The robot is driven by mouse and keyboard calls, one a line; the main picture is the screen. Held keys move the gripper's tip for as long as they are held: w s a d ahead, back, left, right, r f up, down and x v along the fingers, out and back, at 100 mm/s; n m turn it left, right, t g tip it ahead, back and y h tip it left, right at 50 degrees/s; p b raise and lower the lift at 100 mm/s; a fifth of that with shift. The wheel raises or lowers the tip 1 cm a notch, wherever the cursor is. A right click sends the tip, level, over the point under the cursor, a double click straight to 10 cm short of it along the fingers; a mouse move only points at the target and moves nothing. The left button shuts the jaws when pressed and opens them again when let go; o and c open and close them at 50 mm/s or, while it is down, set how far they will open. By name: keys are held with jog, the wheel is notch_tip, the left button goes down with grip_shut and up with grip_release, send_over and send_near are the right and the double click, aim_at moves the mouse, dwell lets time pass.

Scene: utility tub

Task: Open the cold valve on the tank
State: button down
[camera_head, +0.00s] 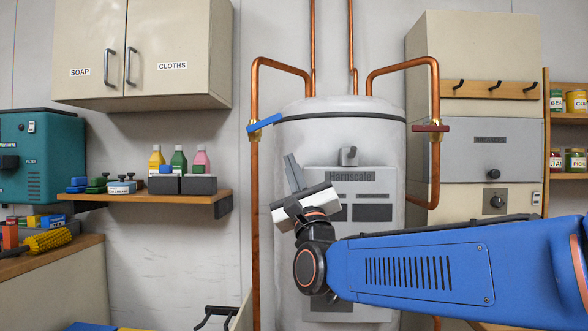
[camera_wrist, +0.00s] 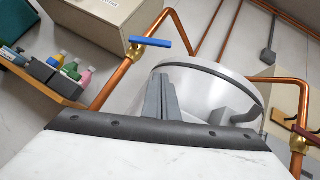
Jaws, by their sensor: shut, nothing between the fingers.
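The white tank (camera_head: 345,125) stands in the middle of the head view, with copper pipes on both sides. The blue-handled valve (camera_head: 264,123), which by its colour looks like the cold one, is on the left pipe; its lever is tilted slightly, running across the pipe. It also shows in the wrist view (camera_wrist: 150,42), up and left of my fingers. A red-handled valve (camera_head: 430,128) is on the right pipe, its lever across the pipe. My gripper (camera_head: 292,170) is shut and empty in front of the tank, below and right of the blue lever and apart from it.
A wooden shelf (camera_head: 140,197) with bottles and small containers is left of the tank. A wall cabinet (camera_head: 145,50) hangs above it. A beige cabinet with a grey panel (camera_head: 490,150) stands right of the tank. Open space lies between my gripper and the blue valve.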

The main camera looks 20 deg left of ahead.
aim_at(264, 123)
jog(key=w+a+r, duration=0.3)
jog(key=a+r, duration=0.1)
jog(key=r, duration=0.3)
jog(key=shift+w+a+r, duration=0.15)
jog(key=shift+w+r, duration=0.1)
jog(key=shift+r, duration=0.15)
